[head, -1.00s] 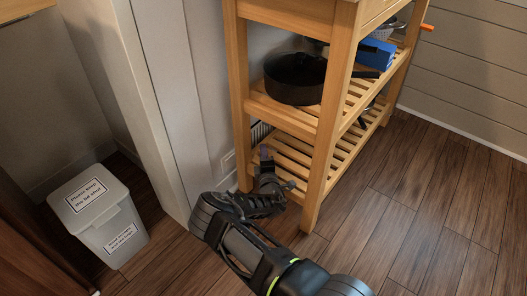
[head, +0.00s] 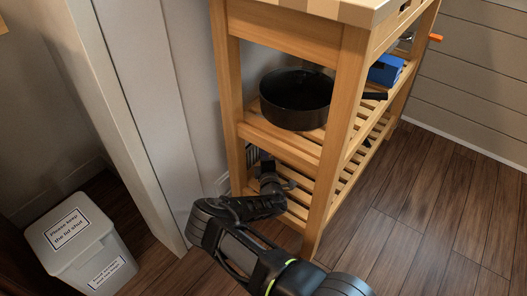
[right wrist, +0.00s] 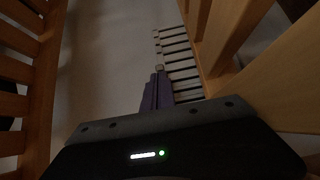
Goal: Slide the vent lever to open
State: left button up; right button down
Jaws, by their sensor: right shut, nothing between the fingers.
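The vent (right wrist: 180,65) is a slatted grille low on the pale wall behind the wooden cart; a sliver of it shows in the head view (head: 251,157). A small light nub (right wrist: 159,68), which looks like the vent lever, sits at the grille's left edge in the right wrist view. My right gripper (right wrist: 160,76) is shut and empty, its fingertips right at the nub; I cannot tell whether they touch. In the head view the right gripper (head: 267,162) reaches between the cart's legs above the lower slatted shelf. My left gripper is out of view.
The wooden cart (head: 340,130) stands close around my right gripper, with legs and slats on both sides. A black pan (head: 295,100) and a blue box (head: 386,69) are on its middle shelf. A lidded bin (head: 78,240) stands at left. Floor at right is clear.

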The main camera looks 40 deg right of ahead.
jog(key=shift+w+d, duration=0.25)
jog(key=shift+d, duration=0.65)
jog(key=shift+s+a, duration=0.1)
jog(key=p+v, duration=0.3)
jog(key=v, duration=0.3)
jog(key=shift+s+a, duration=0.1)
jog(key=shift+s, duration=0.1)
jog(key=shift+s+a, duration=0.3)
jog(key=shift+s, duration=0.25)
